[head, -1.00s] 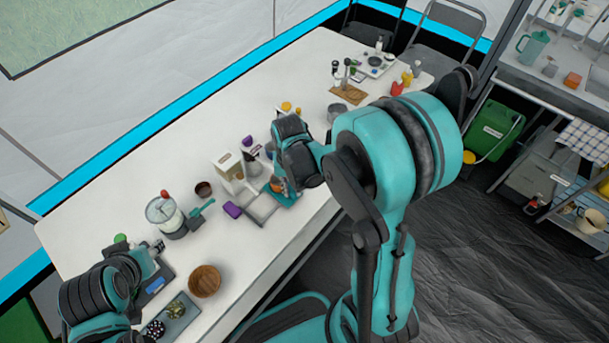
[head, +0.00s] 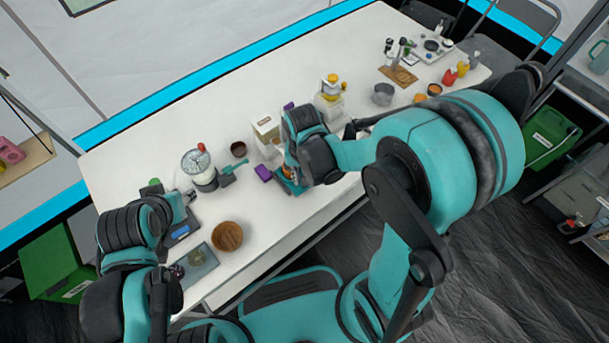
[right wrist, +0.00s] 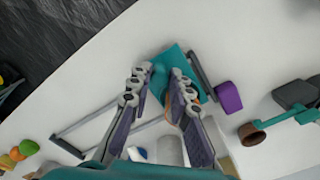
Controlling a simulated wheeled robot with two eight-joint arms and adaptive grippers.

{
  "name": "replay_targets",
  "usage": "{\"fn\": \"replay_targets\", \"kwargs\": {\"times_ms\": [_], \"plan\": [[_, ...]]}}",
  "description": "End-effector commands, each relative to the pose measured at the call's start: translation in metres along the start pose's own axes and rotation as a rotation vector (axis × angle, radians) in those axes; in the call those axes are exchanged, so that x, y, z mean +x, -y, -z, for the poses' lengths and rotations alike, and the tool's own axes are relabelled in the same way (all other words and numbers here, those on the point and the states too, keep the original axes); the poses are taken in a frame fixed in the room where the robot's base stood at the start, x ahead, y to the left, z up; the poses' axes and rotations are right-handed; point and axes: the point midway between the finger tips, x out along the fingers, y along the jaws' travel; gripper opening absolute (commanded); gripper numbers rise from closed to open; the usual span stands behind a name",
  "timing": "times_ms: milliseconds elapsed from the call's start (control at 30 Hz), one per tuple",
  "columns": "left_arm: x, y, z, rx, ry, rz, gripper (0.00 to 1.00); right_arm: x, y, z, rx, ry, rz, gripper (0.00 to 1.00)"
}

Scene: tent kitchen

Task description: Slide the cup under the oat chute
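My right gripper (right wrist: 163,76) is low over the table, its two fingers apart. Between and beyond them in the right wrist view is a teal tray or board (right wrist: 177,62). An orange-brown object (right wrist: 175,100), possibly the cup, shows as a strip beside the right-hand finger; it is mostly hidden. In the head view, an orange patch (head: 288,172) shows under this gripper, over the teal base (head: 291,187). A white box with a label (head: 266,127) stands just behind; I cannot tell if it holds the oat chute. My left gripper (head: 190,197) is near a dark scale-like device (head: 181,231), its fingers unclear.
A purple block (head: 263,172), a clear-topped grinder-like device (head: 200,170), a small brown cup (head: 238,149) and a wooden bowl (head: 227,236) stand left of my right gripper. A yellow-topped dispenser (head: 331,90) stands behind right. The table's back left is clear.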

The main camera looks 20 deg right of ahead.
Motion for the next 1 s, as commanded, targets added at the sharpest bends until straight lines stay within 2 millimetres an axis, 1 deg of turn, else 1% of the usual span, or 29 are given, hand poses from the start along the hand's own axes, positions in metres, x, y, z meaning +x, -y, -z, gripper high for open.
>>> {"fn": "replay_targets", "kwargs": {"times_ms": [33, 67, 367, 467, 567, 900, 1000], "plan": [[0.000, 0.000, 0.000, 0.000, 0.000, 0.000, 0.40, 0.001, 0.002, -0.003, -0.004, 0.006, 0.006, 0.31], [0.000, 0.000, 0.000, 0.000, 0.000, 0.000, 0.40, 0.001, 0.002, -0.003, -0.003, 0.006, 0.005, 0.39], [0.000, 0.000, 0.000, 0.000, 0.000, 0.000, 0.40, 0.000, 0.001, -0.001, -0.002, 0.003, 0.003, 0.39], [0.000, 0.000, 0.000, 0.000, 0.000, 0.000, 0.40, -0.005, 0.001, -0.001, -0.002, 0.003, 0.003, 0.39], [0.000, 0.000, 0.000, 0.000, 0.000, 0.000, 0.40, -0.016, 0.001, -0.001, -0.002, 0.002, 0.003, 0.39], [0.000, 0.000, 0.000, 0.000, 0.000, 0.000, 0.40, -0.083, 0.001, -0.002, -0.003, 0.003, 0.003, 0.39], [0.000, 0.000, 0.000, 0.000, 0.000, 0.000, 0.40, -0.099, 0.002, -0.002, -0.003, 0.003, 0.003, 0.39]]}}
